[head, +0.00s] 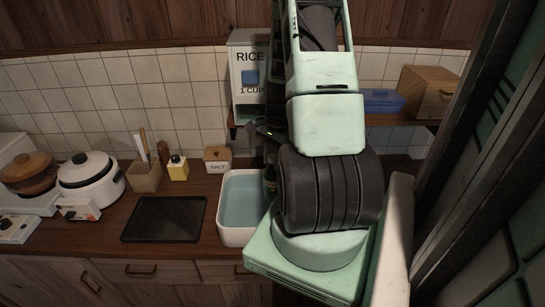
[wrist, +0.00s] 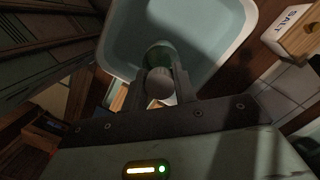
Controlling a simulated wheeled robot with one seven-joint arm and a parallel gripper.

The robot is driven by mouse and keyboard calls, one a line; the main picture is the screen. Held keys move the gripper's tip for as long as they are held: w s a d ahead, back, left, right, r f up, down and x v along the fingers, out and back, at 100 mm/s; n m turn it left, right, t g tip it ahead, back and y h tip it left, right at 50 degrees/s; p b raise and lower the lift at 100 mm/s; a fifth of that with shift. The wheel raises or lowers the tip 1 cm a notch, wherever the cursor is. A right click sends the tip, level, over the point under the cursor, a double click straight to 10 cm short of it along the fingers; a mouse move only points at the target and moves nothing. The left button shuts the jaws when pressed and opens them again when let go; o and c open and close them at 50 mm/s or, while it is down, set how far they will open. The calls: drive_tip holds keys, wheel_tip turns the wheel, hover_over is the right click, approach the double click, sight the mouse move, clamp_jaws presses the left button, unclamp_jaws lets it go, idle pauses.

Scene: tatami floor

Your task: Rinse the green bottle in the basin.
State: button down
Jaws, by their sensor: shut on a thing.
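The white basin (head: 224,235) stands on the counter with pale blue water in it. In the wrist view the basin (wrist: 250,12) fills the upper middle. My gripper (wrist: 161,82) is shut on the green bottle (wrist: 158,52), with one finger on each side near its pale grey cap. The bottle's lower end points at the basin and overlaps the water in that view. I cannot tell whether it touches the water. In the head view my arm hides most of the gripper, and only a dark sliver of the bottle shows at the basin's right side.
A salt box (head: 217,160) stands behind the basin, and a black tray (head: 165,219) lies left of it. A yellow container (head: 178,168), a utensil holder (head: 145,178) and a rice cooker (head: 91,181) stand farther left. A rice dispenser (head: 249,75) is on the wall behind.

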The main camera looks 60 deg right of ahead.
sight(265, 178)
drive_tip(key=shift+f+b, duration=2.9)
drive_tip(key=shift+f, duration=1.1)
drive_tip(key=shift+s+d, duration=0.3)
drive_tip(key=shift+s, duration=0.25)
drive_tip(key=shift+s+d, duration=0.3)
drive_tip(key=shift+s, duration=0.25)
drive_tip(key=shift+w+a+p, duration=0.1)
drive_tip(key=shift+w+a, duration=0.3)
drive_tip(key=shift+w, duration=0.35)
drive_tip(key=shift+w+a+p, duration=0.1)
drive_tip(key=shift+w+a, duration=0.25)
drive_tip(key=shift+w, duration=0.4)
drive_tip(key=shift+w+a+p, duration=0.1)
drive_tip(key=shift+w+a, duration=0.3)
drive_tip(key=shift+w, duration=0.35)
drive_tip(key=shift+s+d+b, duration=0.1)
drive_tip(key=shift+s+d, duration=0.3)
drive_tip(key=shift+s, duration=0.35)
drive_tip(key=shift+s+d+b, duration=0.15)
drive_tip(key=shift+s+d, duration=0.2)
drive_tip(key=shift+s, duration=0.4)
drive_tip(key=shift+s+d+b, duration=0.1)
drive_tip(key=shift+s+d, duration=0.3)
drive_tip(key=shift+s, duration=0.35)
